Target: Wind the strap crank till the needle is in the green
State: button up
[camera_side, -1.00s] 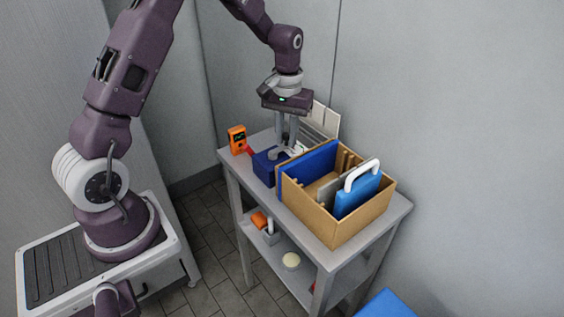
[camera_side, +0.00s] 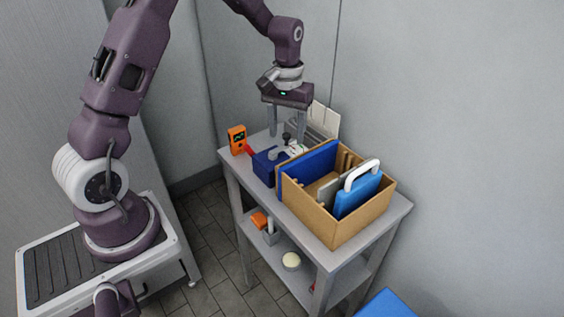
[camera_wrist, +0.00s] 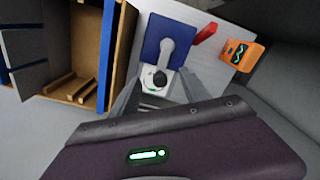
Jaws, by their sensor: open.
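The strap device is a dark blue box (camera_side: 264,166) on the shelf top, left of the cardboard box; it also shows in the wrist view (camera_wrist: 153,33). A light grey crank arm (camera_wrist: 170,53) lies across it, ending at a dark round knob (camera_wrist: 159,80). The knob (camera_side: 286,137) stands upright in the side view.
A brown box (camera_side: 322,226) with blue and grey folders stands close to the right of the device. An orange meter (camera_side: 237,140) and a red item (camera_wrist: 205,33) are on its other side. Pale upright sheets (camera_side: 324,118) stand behind, near the wall.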

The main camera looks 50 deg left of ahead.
notch_tip(320, 180, up, 6)
jog(key=shift+r, duration=0.25)
jog(key=shift+s+d+r, duration=0.1)
jog(key=shift+s+r, duration=0.05)
jog(key=shift+r, duration=0.05)
jog(key=s+d+r+m+t, duration=0.1)
jog(key=s+d+r, duration=0.35)
jog(key=r, duration=0.25)
jog(key=s+d+r+m+t, duration=0.1)
jog(key=s+d+m+t, duration=0.1)
jog(key=s, duration=0.8)
jog(key=s+d+r+m+t, duration=0.2)
jog(key=s+d+m, duration=0.1)
jog(key=s, duration=0.8)
jog(key=shift+s+d+r+t, duration=0.2)
jog(key=shift+s+d+t, duration=0.1)
jog(key=shift+d, duration=0.5)
